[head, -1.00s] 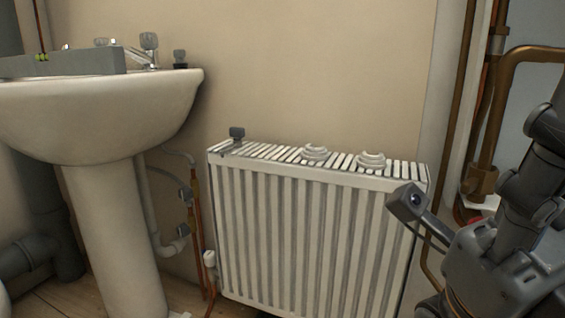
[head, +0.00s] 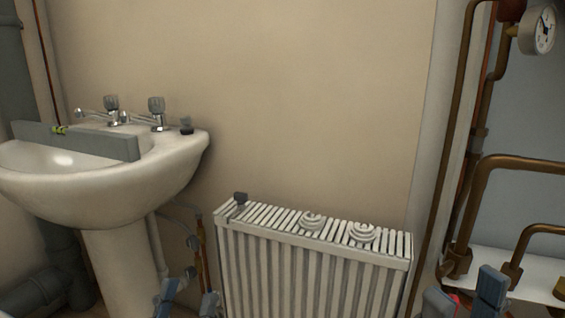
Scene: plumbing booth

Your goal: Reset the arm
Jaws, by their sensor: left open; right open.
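My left gripper (head: 188,298) shows at the bottom edge of the head view, in front of the basin's pedestal and the left end of the radiator. Its two fingertips are apart, with nothing seen between them. My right gripper (head: 466,297) shows at the bottom right, in front of the pipework, to the right of the radiator. Its fingertips are also apart and it looks empty. The rest of both arms is below the picture.
A white basin (head: 110,195) with taps stands at the left, a grey spirit level (head: 85,142) across it. A white radiator (head: 310,265) carries two white rings (head: 362,233) and a small dark part (head: 240,199). Copper pipes (head: 480,190) and a gauge (head: 541,30) are at the right.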

